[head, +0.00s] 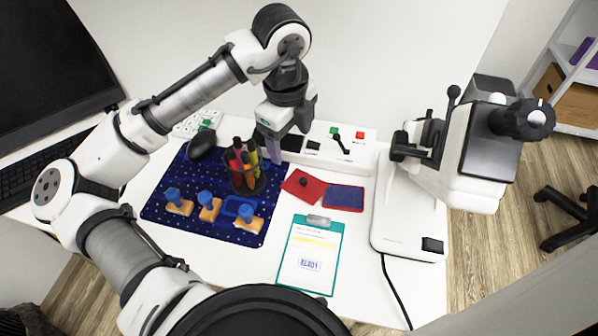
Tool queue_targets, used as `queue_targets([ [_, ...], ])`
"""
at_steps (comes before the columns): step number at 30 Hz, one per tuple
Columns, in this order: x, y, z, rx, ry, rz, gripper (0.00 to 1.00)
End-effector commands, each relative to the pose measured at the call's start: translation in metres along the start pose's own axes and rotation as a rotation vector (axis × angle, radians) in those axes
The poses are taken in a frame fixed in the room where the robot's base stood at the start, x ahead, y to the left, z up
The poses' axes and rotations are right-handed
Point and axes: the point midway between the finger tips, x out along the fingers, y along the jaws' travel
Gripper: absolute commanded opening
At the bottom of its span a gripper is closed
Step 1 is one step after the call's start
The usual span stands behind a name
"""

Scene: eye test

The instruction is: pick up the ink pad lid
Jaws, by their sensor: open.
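My gripper (287,147) is open and points down, behind and a little left of the lid. I see nothing between its fingers. It is apart from the lid, near the pen cup and a white device.
A dark pen cup (246,181) stands left of the lid on a blue dotted mat (160,211) with several stamps (209,207). A white device (352,147) is behind; a microscope (412,216) stands right. A teal clipboard (287,262) lies in front. A mouse (202,146) sits back left.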

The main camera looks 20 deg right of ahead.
Motion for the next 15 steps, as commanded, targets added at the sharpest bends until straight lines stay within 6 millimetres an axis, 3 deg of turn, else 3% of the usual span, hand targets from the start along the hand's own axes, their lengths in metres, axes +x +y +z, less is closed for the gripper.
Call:
queue_targets([
  [9,0.060,0.000,-0.001,0.000,0.001,0.000,0.71],
  [15,0.078,-0.001,-0.001,0.000,0.000,-0.003,0.71],
])
